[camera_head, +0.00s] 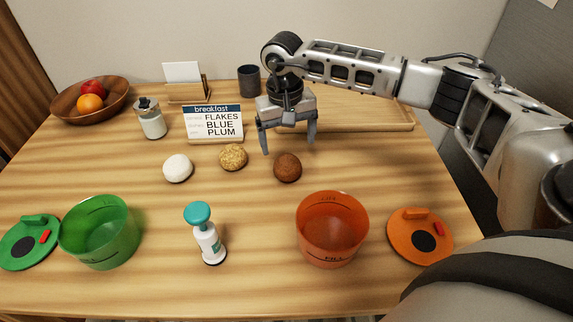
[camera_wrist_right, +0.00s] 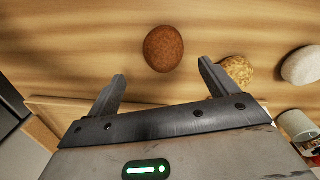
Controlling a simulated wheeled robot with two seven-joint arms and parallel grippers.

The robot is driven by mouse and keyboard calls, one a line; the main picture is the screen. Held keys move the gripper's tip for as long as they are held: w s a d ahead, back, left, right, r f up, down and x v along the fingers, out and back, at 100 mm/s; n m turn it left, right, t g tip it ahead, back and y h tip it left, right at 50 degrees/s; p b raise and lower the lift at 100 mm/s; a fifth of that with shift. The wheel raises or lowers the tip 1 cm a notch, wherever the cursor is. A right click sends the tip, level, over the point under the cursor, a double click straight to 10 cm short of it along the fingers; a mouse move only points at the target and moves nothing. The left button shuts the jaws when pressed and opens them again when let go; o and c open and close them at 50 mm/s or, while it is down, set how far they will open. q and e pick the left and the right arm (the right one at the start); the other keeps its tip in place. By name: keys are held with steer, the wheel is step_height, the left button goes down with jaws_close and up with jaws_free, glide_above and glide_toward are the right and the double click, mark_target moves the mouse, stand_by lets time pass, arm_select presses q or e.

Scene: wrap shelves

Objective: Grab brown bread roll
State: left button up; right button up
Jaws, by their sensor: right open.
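The brown bread roll (camera_head: 287,168) is round and sits on the wooden table in the middle of the head view. It also shows in the right wrist view (camera_wrist_right: 163,49), a little beyond and between the fingertips. My right gripper (camera_head: 288,146) is open and empty, above and just behind the roll. In the right wrist view its two fingers (camera_wrist_right: 161,70) are spread apart and do not touch the roll. My left gripper is in neither view.
A seeded roll (camera_head: 232,157) and a white roll (camera_head: 178,168) lie left of the brown one. A breakfast card (camera_head: 213,123) stands behind. Table around the brown roll is clear.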

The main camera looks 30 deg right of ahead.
mark_target(287, 160)
steer(key=f+p, duration=0.1)
steer(key=f, duration=0.6)
steer(key=shift+a+f, duration=0.15)
steer(key=shift+a, duration=0.05)
steer(key=c, duration=1.1)
